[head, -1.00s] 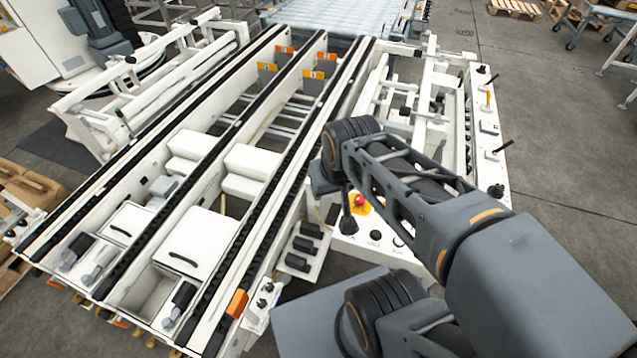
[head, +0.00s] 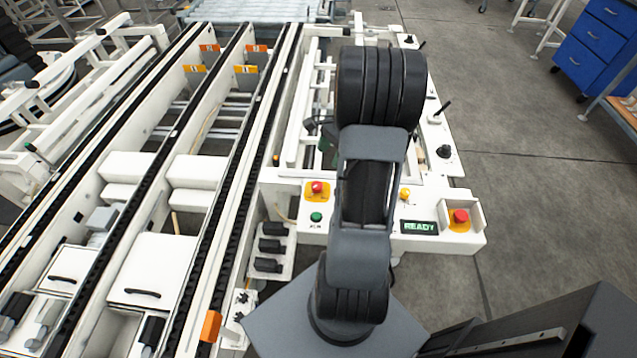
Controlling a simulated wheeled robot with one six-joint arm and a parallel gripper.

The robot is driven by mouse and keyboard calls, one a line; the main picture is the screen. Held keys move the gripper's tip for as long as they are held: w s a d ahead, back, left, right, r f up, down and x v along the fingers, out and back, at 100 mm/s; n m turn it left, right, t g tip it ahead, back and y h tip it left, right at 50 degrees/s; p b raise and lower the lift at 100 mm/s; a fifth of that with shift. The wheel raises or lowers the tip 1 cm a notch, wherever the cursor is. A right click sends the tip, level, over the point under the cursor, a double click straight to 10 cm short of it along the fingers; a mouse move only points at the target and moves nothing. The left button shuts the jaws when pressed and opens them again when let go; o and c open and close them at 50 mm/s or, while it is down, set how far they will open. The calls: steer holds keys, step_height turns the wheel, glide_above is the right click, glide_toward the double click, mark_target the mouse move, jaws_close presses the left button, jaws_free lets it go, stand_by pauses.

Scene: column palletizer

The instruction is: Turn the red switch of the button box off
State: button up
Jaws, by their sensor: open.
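The white button box (head: 470,240) lies along the near end of the conveyor frame, partly covered by my arm. On its left part is a red mushroom-shaped button (head: 317,188) on a yellow plate, with a green button (head: 316,217) below it. On its right part are a yellow button (head: 404,194), a lit READY display (head: 419,227) and a second red button (head: 460,217) on a yellow plate inside a raised guard. I cannot tell which red control is the red switch, or its setting. My arm stands across the middle of the box. My gripper is not visible.
Conveyor rails (head: 215,150) with black chains fill the left side. A black lever (head: 443,107) and black knob (head: 444,152) stand on the white frame behind the box. A blue drawer cabinet (head: 597,45) stands at the back right. The floor right of the box is clear.

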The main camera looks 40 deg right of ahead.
mark_target(317, 185)
steer(key=x, duration=1.1)
steer(key=shift+a+f, duration=0.15)
steer(key=shift+f, duration=0.2)
steer(key=shift+c, duration=0.2)
steer(key=c, duration=0.9)
